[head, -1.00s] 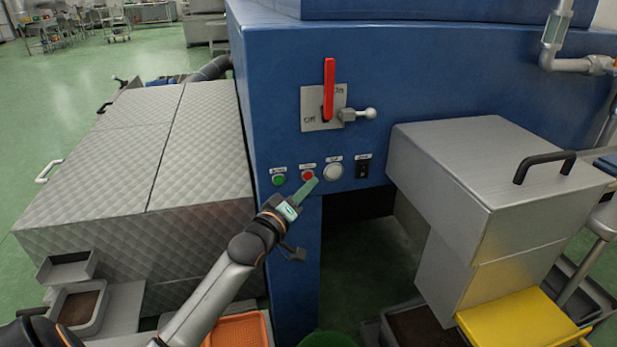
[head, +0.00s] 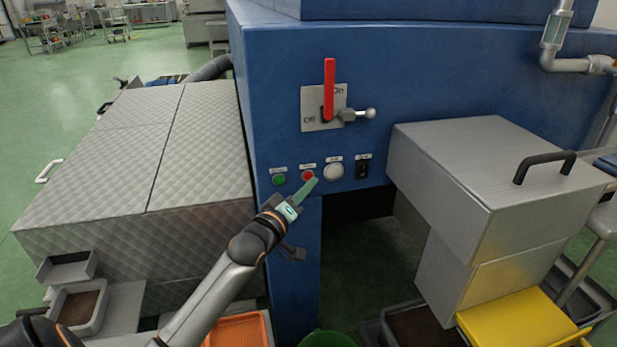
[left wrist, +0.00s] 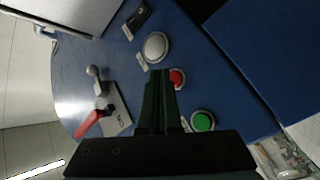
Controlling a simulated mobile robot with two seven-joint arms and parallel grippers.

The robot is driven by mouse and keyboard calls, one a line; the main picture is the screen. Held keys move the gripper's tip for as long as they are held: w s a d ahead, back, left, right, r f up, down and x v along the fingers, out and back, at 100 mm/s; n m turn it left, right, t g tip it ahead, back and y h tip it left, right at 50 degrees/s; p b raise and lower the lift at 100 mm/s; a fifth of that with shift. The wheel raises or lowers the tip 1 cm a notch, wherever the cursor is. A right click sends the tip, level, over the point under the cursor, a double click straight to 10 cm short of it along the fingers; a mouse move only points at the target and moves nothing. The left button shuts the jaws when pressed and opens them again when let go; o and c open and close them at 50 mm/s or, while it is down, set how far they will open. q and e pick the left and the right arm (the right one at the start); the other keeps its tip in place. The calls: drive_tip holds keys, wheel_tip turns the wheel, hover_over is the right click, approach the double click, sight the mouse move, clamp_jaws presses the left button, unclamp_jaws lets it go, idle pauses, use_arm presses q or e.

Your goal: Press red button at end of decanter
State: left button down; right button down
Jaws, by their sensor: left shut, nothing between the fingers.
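The red button (head: 308,175) sits on the blue decanter end panel (head: 290,120), between a green button (head: 279,180) and a larger white button (head: 333,171). My left gripper (head: 313,184) is shut and empty, its fingertips at the lower edge of the red button in the head view. In the left wrist view the red button (left wrist: 177,78) shows just beside and past the shut fingertips (left wrist: 160,74), partly hidden by them. I cannot tell whether the tips touch it. My right gripper is not in view.
A black switch (head: 362,168) is right of the white button. Above is a red lever (head: 329,90) on a grey plate, with a ball-ended handle (head: 368,113). A grey metal box (head: 470,165) juts out at the right. Quilted covers (head: 110,150) stand at the left.

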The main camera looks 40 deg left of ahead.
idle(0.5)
use_arm(q)
drive_tip(key=shift+w+a, duration=0.3)
drive_tip(key=shift+a, duration=0.05)
drive_tip(key=shift+w+a+p, duration=0.2)
drive_tip(key=shift+a+p, duration=0.05)
drive_tip(key=shift+p, duration=0.05)
idle(0.7)
drive_tip(key=shift+s+d+p, duration=0.5)
drive_tip(key=shift+d+p, duration=0.05)
drive_tip(key=shift+p, duration=0.2)
